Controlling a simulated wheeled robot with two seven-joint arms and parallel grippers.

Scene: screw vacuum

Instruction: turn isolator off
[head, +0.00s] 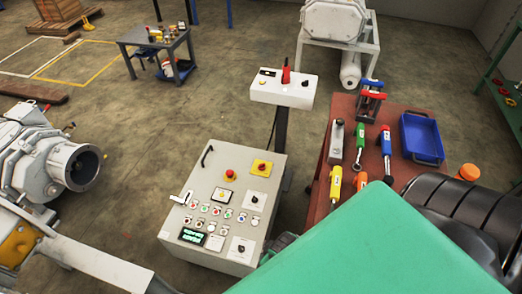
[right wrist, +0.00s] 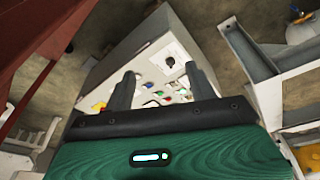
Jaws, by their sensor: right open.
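The control cabinet (head: 187,176) stands in the middle of the head view, its sloping panel facing up. Its upper right has a red knob on a yellow plate (head: 262,168). Below are black rotary knobs on white plates, one to the right (head: 254,198) and one lower (head: 240,247). A red round button (head: 231,173) sits left of the yellow plate. I cannot tell for sure which is the isolator. My right gripper (right wrist: 160,70) is open and empty, its fingers pointing towards the cabinet panel (right wrist: 152,55), apart from it. My left gripper is not in view.
A white box with a red lever (head: 283,90) stands on a post behind the cabinet. A red-brown bench (head: 320,190) with tools and a blue tray (head: 421,137) is to the right. A grey machine (head: 60,165) is to the left. Floor behind is mostly clear.

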